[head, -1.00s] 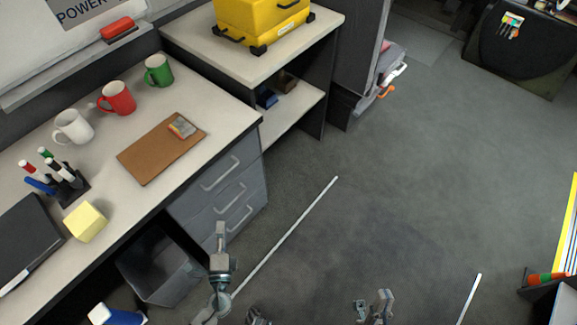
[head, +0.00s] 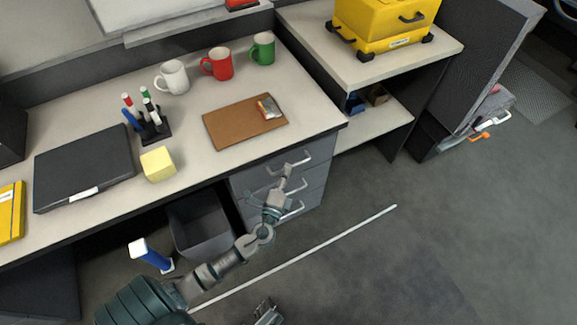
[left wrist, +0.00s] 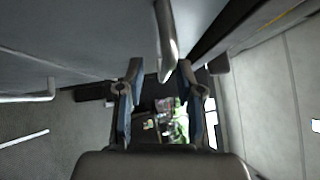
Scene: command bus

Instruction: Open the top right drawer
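The grey drawer unit (head: 318,180) stands under the right end of the desk, with three drawers stacked and pale bar handles. The drawers look shut. The top drawer handle (head: 291,160) is just beyond my left gripper (head: 284,180), which reaches up to the unit's front. In the left wrist view, my left gripper (left wrist: 160,72) has its fingers apart, and a handle (left wrist: 166,40) lies between them with no visible grip on it. Another handle (left wrist: 28,97) shows at the left there. A grey part of what looks like my right gripper (head: 268,313) shows at the bottom edge; its fingers are unclear.
The desk holds a brown clipboard (head: 228,124), mugs, a pen holder (head: 153,128), a yellow block (head: 158,163) and a black laptop-like case (head: 84,168). A bin (head: 200,226) stands under the desk. A shelf with a yellow case (head: 385,25) stands to the right. Floor at right is clear.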

